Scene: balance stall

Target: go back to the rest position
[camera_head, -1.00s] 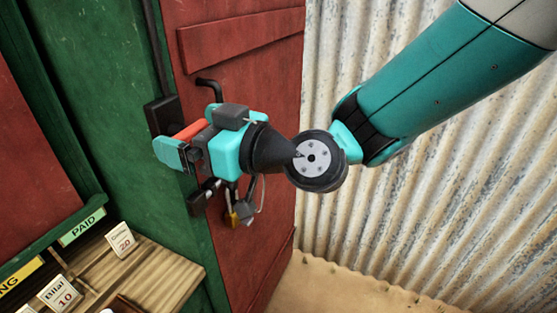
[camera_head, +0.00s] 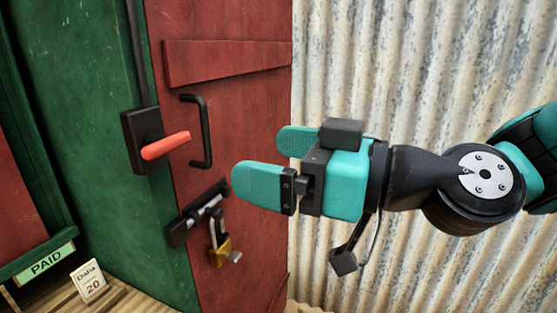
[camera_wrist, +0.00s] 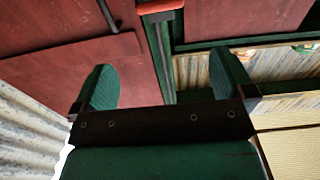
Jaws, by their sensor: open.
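My gripper (camera_head: 265,163) is in the head view, to the right of a lever with an orange-red handle (camera_head: 166,146) on a black box. Its two teal fingers are apart with nothing between them. It hangs in front of the edge of a red door (camera_head: 235,110) and touches nothing that I can see. In the wrist view my gripper's fingers (camera_wrist: 172,88) are also spread and empty, and the orange-red handle (camera_wrist: 160,6) shows at the top edge.
The red door has a black pull handle (camera_head: 202,130), a bolt (camera_head: 200,213) and a brass padlock (camera_head: 219,250). A corrugated metal wall (camera_head: 400,70) stands behind my arm. At lower left are a PAID sign (camera_head: 46,262) and a card reading Dafia 20 (camera_head: 90,282).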

